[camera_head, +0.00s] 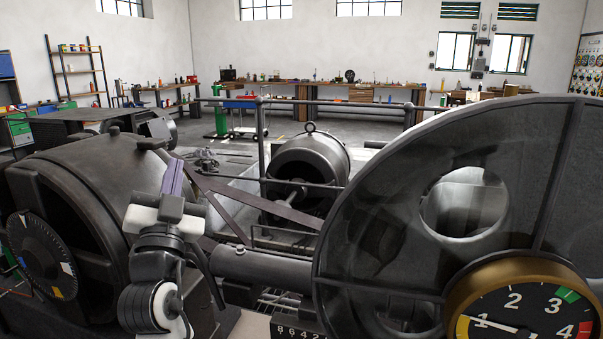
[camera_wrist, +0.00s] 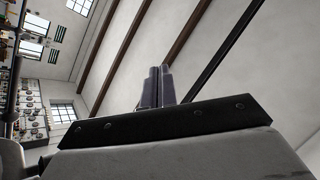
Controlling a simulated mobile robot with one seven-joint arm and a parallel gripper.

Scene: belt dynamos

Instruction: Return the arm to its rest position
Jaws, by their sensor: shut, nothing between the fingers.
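My gripper (camera_head: 175,166) shows in the head view left of centre, its purple-grey fingers pointing up. My white and dark grey arm is folded below it, in front of the large dark machine housing (camera_head: 85,185). In the wrist view the two fingers of my gripper (camera_wrist: 158,72) stand together, shut with nothing between them. My arm's base is out of view.
A large dark wheel (camera_head: 400,150) with a brass-rimmed gauge (camera_head: 520,305) fills the right foreground. A black dial (camera_head: 42,255) is at left. A horizontal shaft (camera_head: 265,265) runs close right of my arm. A railing (camera_head: 335,104), a drum (camera_head: 315,158) and workbenches (camera_head: 330,82) lie beyond.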

